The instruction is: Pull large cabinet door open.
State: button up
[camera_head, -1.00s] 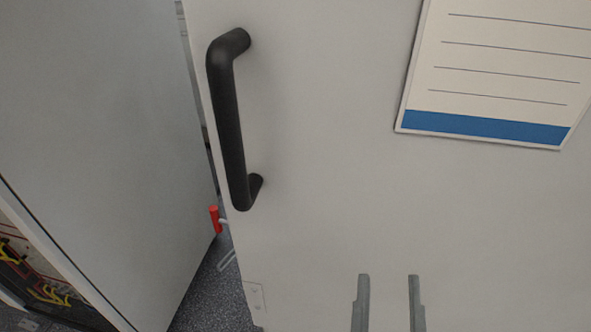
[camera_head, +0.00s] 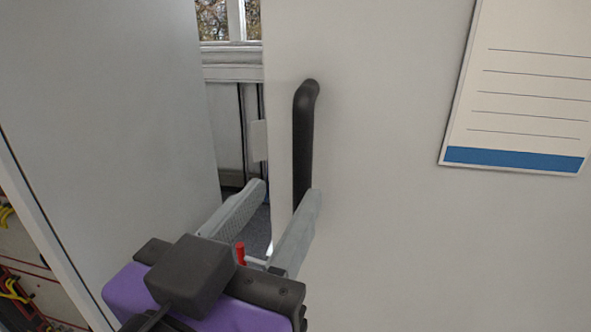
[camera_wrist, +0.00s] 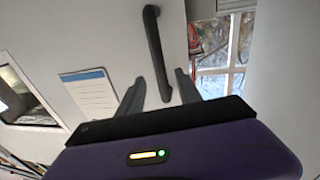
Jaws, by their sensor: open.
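The large cabinet door (camera_head: 390,230) is a flat light-grey panel with a black bar handle (camera_head: 303,130) upright near its left edge. The handle also shows in the wrist view (camera_wrist: 156,50), beyond the fingertips and roughly in line with the space between them. My gripper (camera_head: 287,189) is open, with two grey fingers and a purple body. In the head view its right finger covers the handle's lower end, and its left finger lies left of the door's edge, over the gap. I see nothing held, and I cannot tell whether a finger touches the handle or door.
Another grey panel (camera_head: 110,110) stands at the left, with a gap between it and the door. A window (camera_head: 213,20) shows through the gap. A red-tipped part (camera_head: 240,253) is low behind the fingers. A lined sheet (camera_head: 525,90) is on the door. Yellow and red wiring (camera_head: 12,285) is at lower left.

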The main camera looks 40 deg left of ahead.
aim_at(299, 175)
jog(key=shift+m+h, duration=0.4)
jog(key=p+x, duration=0.1)
jog(key=x, duration=0.6)
jog(key=shift+a+p, duration=0.15)
jog(key=shift+p, duration=0.15)
grip_shut()
dwell(1.0)
